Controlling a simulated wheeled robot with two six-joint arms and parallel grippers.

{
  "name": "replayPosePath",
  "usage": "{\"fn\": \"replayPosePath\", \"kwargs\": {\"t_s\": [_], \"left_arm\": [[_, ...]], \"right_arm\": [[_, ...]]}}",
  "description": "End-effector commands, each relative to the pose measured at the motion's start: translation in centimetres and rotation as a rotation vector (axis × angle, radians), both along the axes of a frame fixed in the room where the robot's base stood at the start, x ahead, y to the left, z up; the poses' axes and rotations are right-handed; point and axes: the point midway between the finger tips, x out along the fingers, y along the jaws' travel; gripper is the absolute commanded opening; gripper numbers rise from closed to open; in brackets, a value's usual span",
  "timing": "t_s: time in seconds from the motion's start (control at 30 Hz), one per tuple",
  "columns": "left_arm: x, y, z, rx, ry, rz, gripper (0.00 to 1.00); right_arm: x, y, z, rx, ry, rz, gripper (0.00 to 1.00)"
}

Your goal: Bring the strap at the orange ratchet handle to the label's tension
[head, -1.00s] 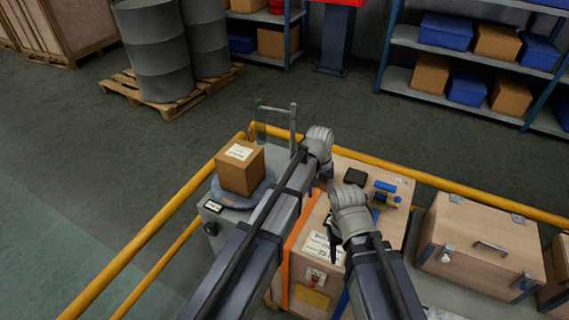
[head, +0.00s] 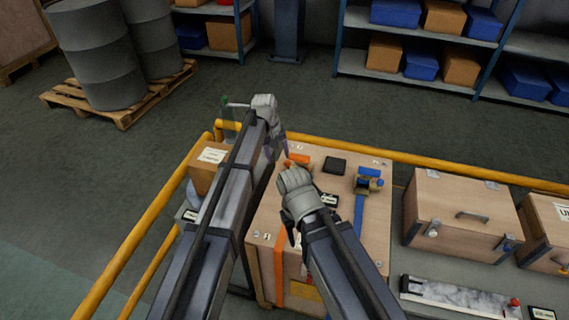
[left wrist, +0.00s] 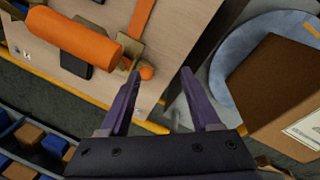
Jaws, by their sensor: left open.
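The orange ratchet handle (head: 299,158) lies on the far left of the wooden crate's top (head: 383,220). In the left wrist view the orange handle (left wrist: 75,38) is large, beside a metal bracket, an orange knob (left wrist: 147,73) and the orange strap (left wrist: 140,20). The strap (head: 279,270) also runs down the crate's front. My left gripper (head: 276,146) is open and empty beside the ratchet; its fingers (left wrist: 160,74) point toward the knob without visible contact. My right gripper (head: 291,228) is over the crate's left middle, its fingers largely hidden. A small label (head: 329,200) is unreadable.
A blue-strap ratchet (head: 368,183) and a black block (head: 335,165) sit on the crate top. A cardboard box (head: 206,172) stands left, partly behind my left arm. Yellow rails (head: 440,176) edge the area. A latched wooden case (head: 460,215) stands to the right.

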Motion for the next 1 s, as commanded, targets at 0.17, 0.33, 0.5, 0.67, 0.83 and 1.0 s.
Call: {"fn": "replayPosePath", "kwargs": {"t_s": [0.17, 0.33, 0.5, 0.67, 0.83, 1.0], "left_arm": [[2.5, -1.9, 0.0, -0.016, 0.007, 0.023, 0.64], [2.9, -2.4, 0.0, -0.023, 0.01, 0.034, 0.64], [2.8, -2.4, -0.3, -0.022, 0.009, 0.033, 0.64], [2.8, -2.6, -1.3, -0.022, 0.009, 0.033, 0.64], [2.9, -2.9, -3.2, -0.021, 0.009, 0.032, 0.64], [3.0, -3.3, -5.4, -0.021, 0.009, 0.031, 0.64]], "right_arm": [[0.0, 0.0, 0.0, 0.0, 0.0, 0.0, 0.5], [0.0, 0.0, -0.1, 0.0, 0.0, 0.0, 0.5], [0.0, 0.0, -0.4, 0.0, 0.0, 0.0, 0.5], [0.0, 0.0, -1.4, 0.0, 0.0, 0.0, 0.5], [0.0, 0.0, -3.3, 0.0, 0.0, 0.0, 0.5], [0.0, 0.0, -5.5, 0.0, 0.0, 0.001, 0.5]]}}
